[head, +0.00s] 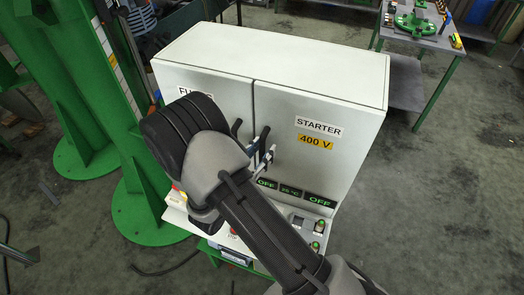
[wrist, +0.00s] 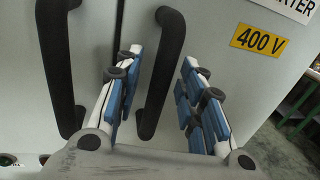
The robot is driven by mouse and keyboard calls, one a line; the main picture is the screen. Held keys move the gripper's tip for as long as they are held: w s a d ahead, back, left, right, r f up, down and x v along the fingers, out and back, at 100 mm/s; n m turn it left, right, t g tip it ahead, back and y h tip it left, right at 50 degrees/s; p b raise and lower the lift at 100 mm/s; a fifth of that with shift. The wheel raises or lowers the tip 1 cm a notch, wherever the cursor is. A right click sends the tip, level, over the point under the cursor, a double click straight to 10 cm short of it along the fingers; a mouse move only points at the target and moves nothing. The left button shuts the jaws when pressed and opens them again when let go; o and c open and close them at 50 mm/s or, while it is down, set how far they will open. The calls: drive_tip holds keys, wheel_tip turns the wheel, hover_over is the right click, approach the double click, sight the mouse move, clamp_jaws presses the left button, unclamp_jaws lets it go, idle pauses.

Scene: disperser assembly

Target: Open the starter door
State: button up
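The starter door (head: 325,165) is the right door of a white cabinet, labelled "STARTER" and "400 V", and it looks shut. Its black handle (head: 264,138) is a vertical bar near the seam between the doors. My gripper (head: 262,153) is in front of this handle. In the wrist view, the starter handle (wrist: 168,70) shows between the two blue-padded fingers of my gripper (wrist: 160,90). The fingers are apart, with visible gaps on both sides of the handle. I cannot tell how deep the handle sits between them.
The left door (head: 215,95) has its own black handle (wrist: 57,65), close to my left finger. A control panel with OFF displays (head: 319,200) lies below the doors. A green steel frame (head: 60,70) stands left. A green-legged table (head: 425,40) is back right. Floor at right is clear.

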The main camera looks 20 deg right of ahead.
drive_tip(key=shift+w+d, duration=0.15)
clamp_jaws()
idle(0.4)
idle(0.4)
